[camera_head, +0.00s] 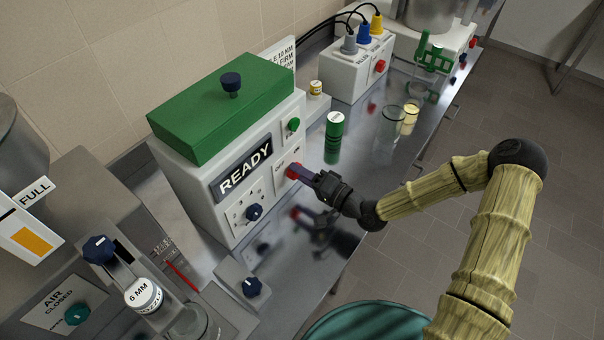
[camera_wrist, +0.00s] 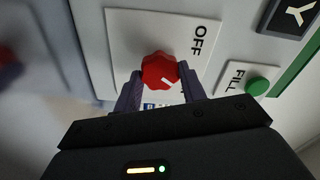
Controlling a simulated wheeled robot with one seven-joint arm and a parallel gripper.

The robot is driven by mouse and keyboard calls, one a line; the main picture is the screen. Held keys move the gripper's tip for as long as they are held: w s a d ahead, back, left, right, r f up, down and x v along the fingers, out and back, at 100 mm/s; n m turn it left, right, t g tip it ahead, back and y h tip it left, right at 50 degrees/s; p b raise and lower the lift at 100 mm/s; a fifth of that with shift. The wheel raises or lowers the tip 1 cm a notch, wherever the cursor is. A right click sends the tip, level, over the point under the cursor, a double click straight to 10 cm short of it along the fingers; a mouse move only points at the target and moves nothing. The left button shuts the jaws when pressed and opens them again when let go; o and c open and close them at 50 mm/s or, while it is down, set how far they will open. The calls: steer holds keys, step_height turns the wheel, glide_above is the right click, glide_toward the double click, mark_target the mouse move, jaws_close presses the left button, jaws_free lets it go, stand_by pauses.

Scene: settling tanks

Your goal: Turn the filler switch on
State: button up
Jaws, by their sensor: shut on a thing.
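The filler is a white box (camera_head: 183,178) with a green lid, and its display reads READY. Its switch is a red knob (camera_wrist: 160,70) on a pale plate marked OFF; the knob also shows in the head view (camera_head: 293,171), partly covered by my gripper. A short white mark on the knob points toward the lower right in the wrist view. The other label on the plate is hidden behind the knob and fingers. My gripper (camera_wrist: 161,84) has one finger on each side of the knob and is shut on it. It also shows at the front panel in the head view (camera_head: 302,173).
A green FILL button (camera_wrist: 257,86) sits beside the switch plate. A blue dial (camera_head: 254,212) is lower on the panel. A green cylinder (camera_head: 334,128) and a glass (camera_head: 390,124) stand on the steel bench beyond my gripper. A small box with a blue knob (camera_head: 252,287) stands in front.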

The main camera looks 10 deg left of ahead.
steer(key=shift+m, duration=0.3)
steer(key=o, duration=1)
steer(key=shift+d+f, duration=0.1)
steer(key=shift+d, duration=0.05)
steer(key=b+v, duration=0.3)
steer(key=v, duration=1.4)
steer(key=shift+s+d, duration=0.1)
